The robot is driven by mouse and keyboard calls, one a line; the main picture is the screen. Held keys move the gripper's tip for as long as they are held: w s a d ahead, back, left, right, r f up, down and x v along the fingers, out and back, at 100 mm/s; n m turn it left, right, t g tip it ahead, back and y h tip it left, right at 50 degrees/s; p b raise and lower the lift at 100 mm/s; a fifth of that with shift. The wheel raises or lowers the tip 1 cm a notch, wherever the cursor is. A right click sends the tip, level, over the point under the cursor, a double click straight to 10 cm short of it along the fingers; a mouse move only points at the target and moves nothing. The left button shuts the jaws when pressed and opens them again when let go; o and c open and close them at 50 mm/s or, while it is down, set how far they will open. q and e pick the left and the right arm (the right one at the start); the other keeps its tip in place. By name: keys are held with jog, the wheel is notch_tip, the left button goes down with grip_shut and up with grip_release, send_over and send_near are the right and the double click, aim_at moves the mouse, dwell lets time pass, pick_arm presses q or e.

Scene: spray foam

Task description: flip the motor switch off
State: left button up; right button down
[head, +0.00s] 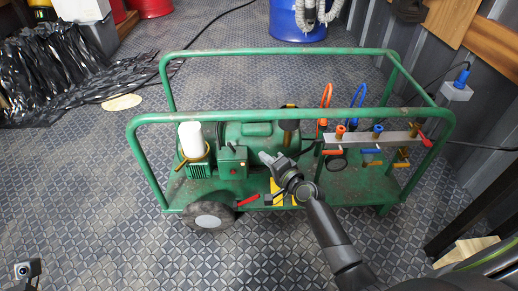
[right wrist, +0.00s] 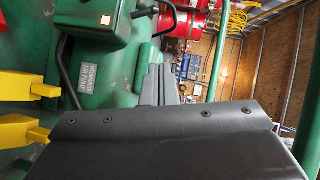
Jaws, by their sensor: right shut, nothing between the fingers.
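A green motor switch box (head: 233,160) with a small red button or light on its front stands on the green wheeled cart, left of centre. I cannot tell the switch position. My right gripper (head: 265,157) is shut and empty, just right of the box, its tip pointing left toward it with a small gap visible. In the right wrist view the shut fingers (right wrist: 156,85) point up beside a green housing (right wrist: 95,25) with a dark cable. My left gripper's fingers are not seen.
The cart's green tube frame (head: 290,117) surrounds the machinery. A white-topped cylinder (head: 190,138) stands left of the box. A manifold with coloured valves (head: 370,140) is on the right. A blue drum (head: 297,20) stands behind. Black plastic sheeting (head: 50,65) lies far left.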

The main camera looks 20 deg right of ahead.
jog(key=shift+s+d+r, duration=0.1)
jog(key=shift+s+d, duration=0.05)
jog(key=shift+s, duration=0.3)
